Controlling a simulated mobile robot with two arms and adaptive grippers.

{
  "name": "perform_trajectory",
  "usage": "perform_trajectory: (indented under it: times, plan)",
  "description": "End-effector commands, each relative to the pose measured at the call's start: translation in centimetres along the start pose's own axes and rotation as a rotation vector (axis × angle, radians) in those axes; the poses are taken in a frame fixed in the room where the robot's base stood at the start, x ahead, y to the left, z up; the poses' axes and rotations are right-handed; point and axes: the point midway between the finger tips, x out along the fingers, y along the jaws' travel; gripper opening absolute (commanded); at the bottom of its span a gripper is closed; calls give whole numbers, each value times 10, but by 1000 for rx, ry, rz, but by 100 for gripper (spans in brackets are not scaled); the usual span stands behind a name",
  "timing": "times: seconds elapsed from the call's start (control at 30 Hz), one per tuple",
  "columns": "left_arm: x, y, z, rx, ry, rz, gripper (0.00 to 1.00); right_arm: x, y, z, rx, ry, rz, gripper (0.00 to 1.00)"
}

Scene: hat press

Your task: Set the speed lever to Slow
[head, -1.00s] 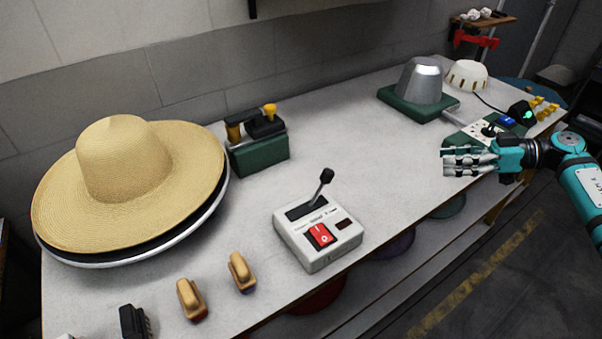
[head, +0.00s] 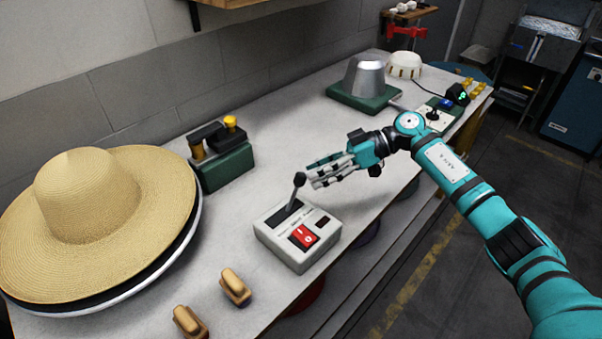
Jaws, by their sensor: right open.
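A light grey control box (head: 322,232) sits near the front edge of the bench. It has a red rocker switch (head: 304,237) and a slot on top. The speed lever (head: 297,190), a metal rod with a black knob, rises from the slot and leans toward the back right. Its speed markings are too small to read. My right gripper (head: 318,172) is open and empty. Its fingers point left, just to the right of the knob in the picture; I see no clear contact. My left gripper is not in view.
A straw hat (head: 150,190) on a round stand fills the left of the bench (head: 240,205). A green block with a black-and-yellow tool (head: 226,167) stands behind the box. Wooden-handled brushes (head: 236,284) lie in front. A metal dome (head: 365,75) stands at the back right.

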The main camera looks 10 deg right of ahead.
Motion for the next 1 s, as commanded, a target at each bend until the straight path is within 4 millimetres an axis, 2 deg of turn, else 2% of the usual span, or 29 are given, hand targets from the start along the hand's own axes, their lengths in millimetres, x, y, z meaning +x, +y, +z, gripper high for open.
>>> perform_trajectory:
  times: [0.1,0.23,0.5,0.63,1.0]
  plan:
    - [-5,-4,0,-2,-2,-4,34,21,-1,-2,0,2,-3,48]
    - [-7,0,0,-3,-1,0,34,35,-1,-1,-1,1,-2,48]
    - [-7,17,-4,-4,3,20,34,42,0,0,-1,1,0,48]
    - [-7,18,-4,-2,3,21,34,42,0,0,-1,1,0,48]
    - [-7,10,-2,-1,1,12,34,41,0,0,-1,1,0,0]
